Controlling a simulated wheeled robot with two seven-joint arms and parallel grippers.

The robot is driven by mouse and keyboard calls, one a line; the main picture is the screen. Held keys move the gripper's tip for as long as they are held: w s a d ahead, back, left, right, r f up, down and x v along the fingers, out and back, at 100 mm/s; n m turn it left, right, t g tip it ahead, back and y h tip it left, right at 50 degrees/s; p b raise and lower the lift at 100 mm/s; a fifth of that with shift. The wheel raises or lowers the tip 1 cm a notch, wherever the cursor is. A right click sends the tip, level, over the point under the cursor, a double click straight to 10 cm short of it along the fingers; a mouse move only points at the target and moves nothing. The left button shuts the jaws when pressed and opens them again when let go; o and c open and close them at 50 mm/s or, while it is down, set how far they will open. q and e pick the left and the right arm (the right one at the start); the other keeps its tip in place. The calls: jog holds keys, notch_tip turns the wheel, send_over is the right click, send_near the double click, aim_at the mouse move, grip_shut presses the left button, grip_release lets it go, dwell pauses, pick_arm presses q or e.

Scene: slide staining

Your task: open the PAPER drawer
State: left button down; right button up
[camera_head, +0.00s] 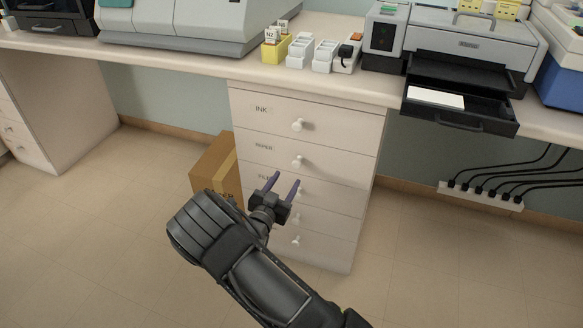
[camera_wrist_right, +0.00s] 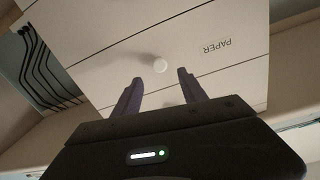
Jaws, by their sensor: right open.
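The PAPER drawer (camera_head: 265,156) is the second from the top in the white drawer unit, and its front lies flush with the others. Its round white knob (camera_head: 299,161) is in clear view. In the right wrist view the PAPER label (camera_wrist_right: 217,47) appears upside down, with the knob (camera_wrist_right: 160,66) beside it. My right gripper (camera_head: 284,182) is open and empty in front of the unit, a little below the PAPER knob in the head view. In the wrist view its purple fingers (camera_wrist_right: 158,86) are spread, with the knob beyond the gap between them. My left gripper is not in view.
The INK drawer (camera_head: 280,112) is above, and other closed drawers are below. A cardboard box (camera_head: 212,165) stands on the floor left of the unit. A printer tray (camera_head: 480,116) sticks out over the counter edge at right. A power strip (camera_head: 482,196) with black cables is at right.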

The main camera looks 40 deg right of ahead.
aim_at(296, 166)
jog(key=shift+b+x, duration=0.35)
jog(key=shift+x, duration=3.55)
jog(key=shift+s, duration=0.1)
jog(key=shift+c, duration=0.3)
grip_shut()
